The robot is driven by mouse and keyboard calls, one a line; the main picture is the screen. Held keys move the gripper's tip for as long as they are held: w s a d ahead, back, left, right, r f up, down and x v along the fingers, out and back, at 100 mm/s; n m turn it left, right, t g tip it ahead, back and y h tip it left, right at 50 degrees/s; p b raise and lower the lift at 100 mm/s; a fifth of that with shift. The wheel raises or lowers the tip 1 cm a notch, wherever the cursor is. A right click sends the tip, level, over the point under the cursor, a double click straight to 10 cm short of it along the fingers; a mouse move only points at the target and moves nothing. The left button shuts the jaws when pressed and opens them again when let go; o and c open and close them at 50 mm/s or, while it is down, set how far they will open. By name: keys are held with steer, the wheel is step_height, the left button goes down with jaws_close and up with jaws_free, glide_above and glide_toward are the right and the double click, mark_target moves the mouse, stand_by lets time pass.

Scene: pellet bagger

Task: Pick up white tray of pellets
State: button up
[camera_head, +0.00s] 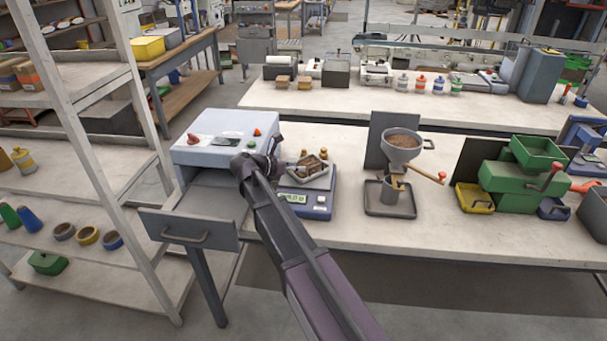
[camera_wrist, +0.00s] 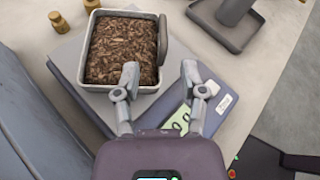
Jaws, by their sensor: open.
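The white tray of brown pellets (camera_wrist: 96,83) sits on a blue scale (camera_wrist: 219,113) in the wrist view. In the head view the tray (camera_head: 329,180) shows only in part, behind my arm, on the scale (camera_head: 310,207). The tray has a dark handle (camera_wrist: 162,40) on its right side. My gripper (camera_wrist: 160,72) is open and empty, its fingers apart. In the wrist view its left fingertip overlaps the tray's lower right corner and its right fingertip is over the scale. I cannot tell whether it touches the tray. In the head view my gripper's fingertips are hard to make out.
A grey-blue machine (camera_head: 216,138) with an open drawer (camera_head: 190,228) stands left of the scale. Small brass weights (camera_wrist: 60,22) stand beside the tray. A hopper (camera_head: 402,146) over a grey tray (camera_head: 391,208) stands to the right, then a green machine (camera_head: 521,174).

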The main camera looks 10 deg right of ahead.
mark_target(312, 167)
steer(key=shift+w+d+f, duration=0.25)
steer(key=shift+d, duration=0.35)
steer(key=shift+b+x, duration=1.05)
steer(key=shift+x, duration=1.55)
jaws_close()
